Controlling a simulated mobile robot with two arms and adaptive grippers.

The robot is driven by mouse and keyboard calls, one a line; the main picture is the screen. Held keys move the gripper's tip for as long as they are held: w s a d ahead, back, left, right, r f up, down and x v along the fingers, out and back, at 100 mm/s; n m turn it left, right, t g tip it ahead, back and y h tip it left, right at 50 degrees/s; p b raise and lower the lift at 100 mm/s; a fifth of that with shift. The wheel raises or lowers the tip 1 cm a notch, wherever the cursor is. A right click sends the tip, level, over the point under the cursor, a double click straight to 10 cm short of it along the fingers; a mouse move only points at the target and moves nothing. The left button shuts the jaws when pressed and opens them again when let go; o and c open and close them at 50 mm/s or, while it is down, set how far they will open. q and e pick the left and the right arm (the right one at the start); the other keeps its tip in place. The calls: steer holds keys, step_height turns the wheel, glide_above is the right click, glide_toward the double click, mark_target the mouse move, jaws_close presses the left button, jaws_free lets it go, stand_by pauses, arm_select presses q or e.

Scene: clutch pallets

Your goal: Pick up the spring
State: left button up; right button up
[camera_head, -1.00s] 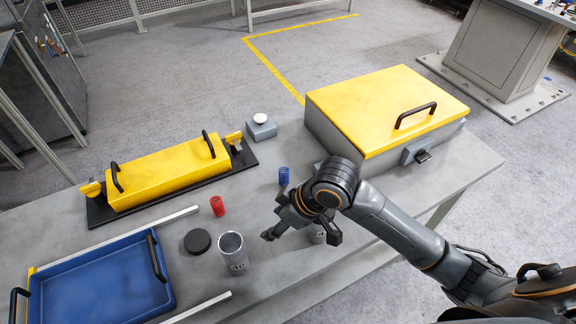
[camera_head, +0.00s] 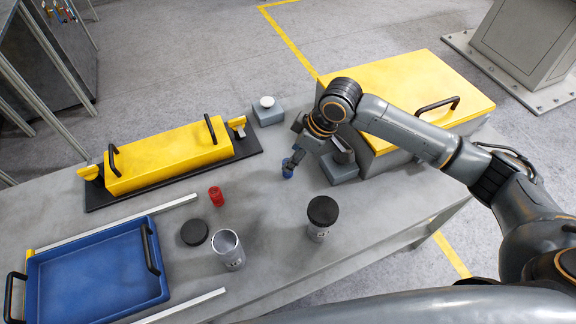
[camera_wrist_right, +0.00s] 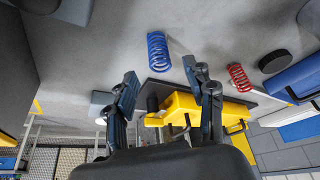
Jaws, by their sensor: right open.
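A blue coil spring (camera_head: 287,169) stands on the grey table, partly hidden by my right gripper (camera_head: 295,158) in the head view. In the right wrist view the blue spring (camera_wrist_right: 158,51) shows just beyond the tips of my right gripper (camera_wrist_right: 161,72), roughly in line with the gap between its fingers. The fingers are apart with nothing between them. A red spring (camera_head: 216,196) stands to the left on the table; it also shows in the right wrist view (camera_wrist_right: 240,77). My left gripper is not in view.
A grey block (camera_head: 342,170) and a yellow-lidded box (camera_head: 420,85) stand close right of my gripper. A lidded canister (camera_head: 321,215), an open canister (camera_head: 229,250), a black lid (camera_head: 194,233) and a blue tray (camera_head: 95,270) are nearer. A yellow-covered fixture (camera_head: 165,158) lies behind left.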

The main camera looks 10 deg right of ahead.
steer(key=x, duration=0.3)
steer(key=p+x, duration=0.1)
steer(key=x, duration=0.2)
steer(key=shift+d+f, duration=0.1)
steer(key=shift+f, duration=0.25)
steer(key=shift+s, duration=0.1)
steer(key=c, duration=1)
